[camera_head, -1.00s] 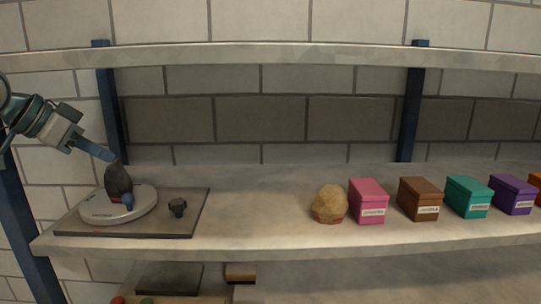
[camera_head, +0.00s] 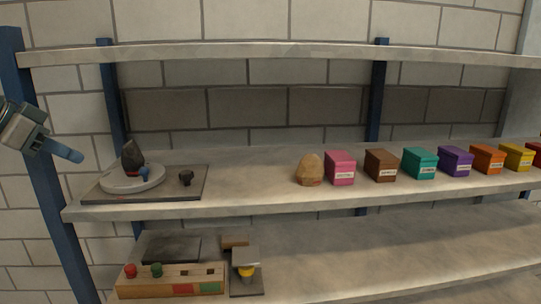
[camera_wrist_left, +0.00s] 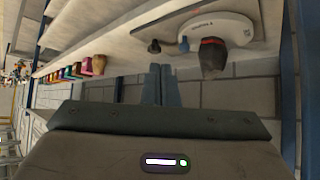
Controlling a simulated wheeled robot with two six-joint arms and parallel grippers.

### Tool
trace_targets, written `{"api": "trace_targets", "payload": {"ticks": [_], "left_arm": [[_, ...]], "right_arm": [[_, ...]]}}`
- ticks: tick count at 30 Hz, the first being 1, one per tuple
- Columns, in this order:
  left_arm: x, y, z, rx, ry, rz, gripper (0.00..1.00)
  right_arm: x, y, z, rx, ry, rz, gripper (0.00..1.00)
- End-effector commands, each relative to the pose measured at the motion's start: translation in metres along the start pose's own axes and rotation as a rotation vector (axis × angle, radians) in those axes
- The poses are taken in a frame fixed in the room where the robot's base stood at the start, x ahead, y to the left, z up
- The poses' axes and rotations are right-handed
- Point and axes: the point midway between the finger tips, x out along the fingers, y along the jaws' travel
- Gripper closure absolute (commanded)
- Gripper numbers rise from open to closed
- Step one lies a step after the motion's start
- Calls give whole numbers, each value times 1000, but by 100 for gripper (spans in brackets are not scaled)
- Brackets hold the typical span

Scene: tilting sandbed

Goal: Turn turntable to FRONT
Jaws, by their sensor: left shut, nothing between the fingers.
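The turntable (camera_head: 133,182) is a pale round disc on a dark flat base at the left end of the middle shelf. A dark stone (camera_head: 132,154) with a red band at its foot stands upright on the disc, with a small blue knob (camera_head: 143,173) beside it. A small dark knob (camera_head: 185,177) stands on the base to the right. My left gripper (camera_head: 76,156) is shut and empty, to the left of the turntable and apart from it. The left wrist view shows its fingers (camera_wrist_left: 161,86), with the turntable (camera_wrist_left: 215,22) and stone (camera_wrist_left: 212,57) beyond. My right gripper is not in view.
A tan rock (camera_head: 310,170) and a row of coloured lidded boxes (camera_head: 340,168) stand to the right on the same shelf. A wooden block with coloured pegs (camera_head: 172,280) is on the lower shelf. A blue post (camera_head: 50,170) stands near my left arm. The shelf between base and rock is clear.

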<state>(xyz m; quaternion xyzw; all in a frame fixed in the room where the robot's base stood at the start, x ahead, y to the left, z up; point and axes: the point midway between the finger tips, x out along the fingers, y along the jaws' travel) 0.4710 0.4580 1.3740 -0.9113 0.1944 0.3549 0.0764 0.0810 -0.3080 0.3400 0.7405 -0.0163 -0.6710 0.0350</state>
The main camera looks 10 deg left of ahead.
Motion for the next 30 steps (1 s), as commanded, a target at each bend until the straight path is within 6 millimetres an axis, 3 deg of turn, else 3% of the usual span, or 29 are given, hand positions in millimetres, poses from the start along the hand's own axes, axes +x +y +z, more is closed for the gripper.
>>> {"api": "trace_targets", "payload": {"ticks": [8,17,23,27,30], "left_arm": [[43,-2,21,22,-45,11,100],[115,3,65,62,-114,25,100],[187,20,120,91,-174,39,100],[245,49,178,104,-217,45,100],[276,73,220,101,-242,38,100]], "right_arm": [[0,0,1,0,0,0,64],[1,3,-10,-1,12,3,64],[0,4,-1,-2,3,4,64],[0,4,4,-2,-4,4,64],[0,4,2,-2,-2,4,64]]}}
